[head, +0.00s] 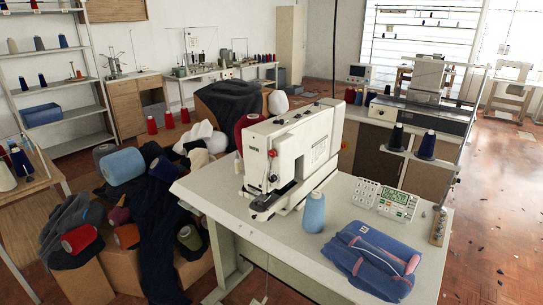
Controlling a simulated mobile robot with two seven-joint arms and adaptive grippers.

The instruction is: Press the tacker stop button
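The tacker appears to be the white sewing machine (300,150) on the light worktable (215,195). A white control panel (397,204) with keys and a green display lies to the right of the machine. A narrow upright box (438,226) stands at the table's right edge; its details are too small to read. Neither of my grippers is in view.
A light blue thread cone (314,212) and a folded blue garment (370,260) sit on the worktable. A thread stand holds dark blue cones (427,145) behind its right side. Boxes heaped with dark cloth (165,215) and cones crowd the left.

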